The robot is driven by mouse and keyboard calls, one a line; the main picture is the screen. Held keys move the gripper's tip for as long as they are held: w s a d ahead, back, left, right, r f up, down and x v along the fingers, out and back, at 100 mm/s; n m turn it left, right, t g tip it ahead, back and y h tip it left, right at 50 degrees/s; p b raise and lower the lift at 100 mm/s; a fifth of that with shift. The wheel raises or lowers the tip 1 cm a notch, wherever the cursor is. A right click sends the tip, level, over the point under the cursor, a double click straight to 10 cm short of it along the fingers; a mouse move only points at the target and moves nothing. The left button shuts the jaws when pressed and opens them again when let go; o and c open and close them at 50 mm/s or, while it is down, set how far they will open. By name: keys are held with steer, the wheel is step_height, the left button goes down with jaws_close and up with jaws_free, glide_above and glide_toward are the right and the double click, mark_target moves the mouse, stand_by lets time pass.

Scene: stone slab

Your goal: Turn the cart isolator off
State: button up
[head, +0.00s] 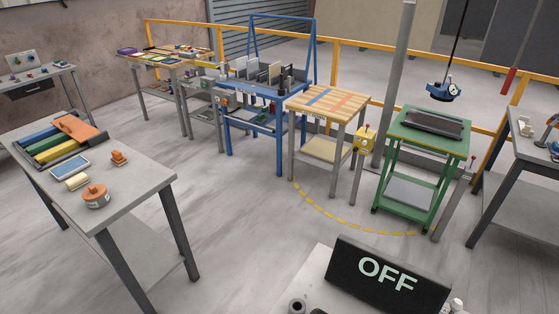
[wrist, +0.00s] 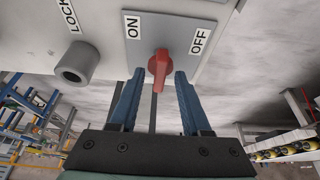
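The isolator's red handle (wrist: 159,68) sits on a grey plate (wrist: 168,22) in the wrist view. The plate carries an ON label (wrist: 132,25) to the left and an OFF label (wrist: 200,41) to the right. The handle's grip hangs toward the bottom of the picture; I cannot tell which label it is set to. My gripper (wrist: 158,77) is open, with one blue finger on each side of the handle and a visible gap on both sides. My gripper does not show in the head view.
A grey cylinder (wrist: 76,63) beside a LOCK label (wrist: 69,14) protrudes left of the plate. In the head view, a black OFF sign (head: 385,282) stands at the bottom. A green cart (head: 403,185) and a wooden-topped table (head: 330,103) stand beyond open floor.

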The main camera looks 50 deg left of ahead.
steer(key=b+v, duration=0.2)
steer(key=v, duration=1.1)
stand_by(0.4)
steer(key=w+d+r+m+t, duration=0.2)
steer(key=w+r+m+t, duration=0.2)
steer(key=w+r+t, duration=0.5)
steer(key=w+d+r+m+t, duration=0.3)
steer(key=w+r+m, duration=0.2)
steer(key=w+r, duration=0.5)
steer(key=s+d+r+m+t, duration=0.1)
steer(key=d+r+m+t, duration=0.2)
steer(key=r, duration=0.7)
steer(key=s+d+r+m+t, duration=0.1)
steer(key=d+r+m+t, duration=0.3)
steer(key=r, duration=0.6)
steer(key=s+d+r+m+t+h, duration=0.2)
steer(key=s+r, duration=0.4)
steer(key=r, duration=0.3)
steer(key=s+d+r+m+t+h+b, duration=0.1)
steer(key=s+d+r+m+t+h, duration=0.1)
steer(key=s+d+r+t, duration=0.2)
steer(key=s+r+t, duration=0.3)
steer(key=r, duration=0.3)
steer(key=shift+d+r+m+t, duration=0.3)
steer(key=shift+m, duration=0.1)
